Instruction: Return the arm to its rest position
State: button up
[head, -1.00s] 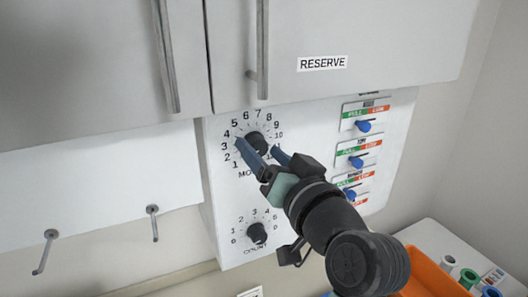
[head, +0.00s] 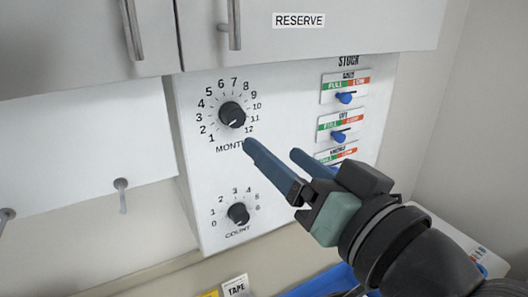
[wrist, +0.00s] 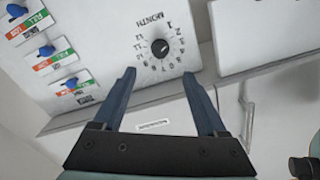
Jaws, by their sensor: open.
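My gripper (head: 272,152) is open and empty in the head view, in front of the white control panel (head: 195,150). Its two blue-grey fingers point up and left, below and right of the black MONTH dial (head: 232,115). The fingers look apart from the dial. In the wrist view the open fingers (wrist: 158,88) spread with the MONTH dial (wrist: 160,47) beyond them, its lettering upside down. The black COUNT dial (head: 238,213) is lower on the panel and uncovered. My arm comes in from the lower right.
Blue FULL/LOW sliders (head: 344,97) line the panel's right side; the lowest is partly hidden by my gripper. A cabinet labelled RESERVE (head: 298,20) hangs above. Hooks (head: 121,185) stick out at left. A TAPE label (head: 235,286) and a blue bin (head: 318,285) show below.

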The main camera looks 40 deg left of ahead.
jog(key=shift+s+d, duration=0.3)
jog(key=shift+d, duration=0.3)
jog(key=w+d+r+m+t+h, duration=0.5)
jog(key=d+r+t, duration=0.3)
jog(key=t, duration=0.3)
jog(key=s+d+r+m+t+h, duration=0.3)
jog(key=s+d+r+t+h, duration=0.2)
jog(key=d+r+t+h, duration=0.4)
notch_tip(320, 180, up, 2)
jog(key=d+h, duration=0.1)
jog(key=h, duration=0.1)
jog(key=shift+s+h, duration=0.3)
jog(key=shift+s, duration=0.05)
jog(key=shift+d, duration=0.1)
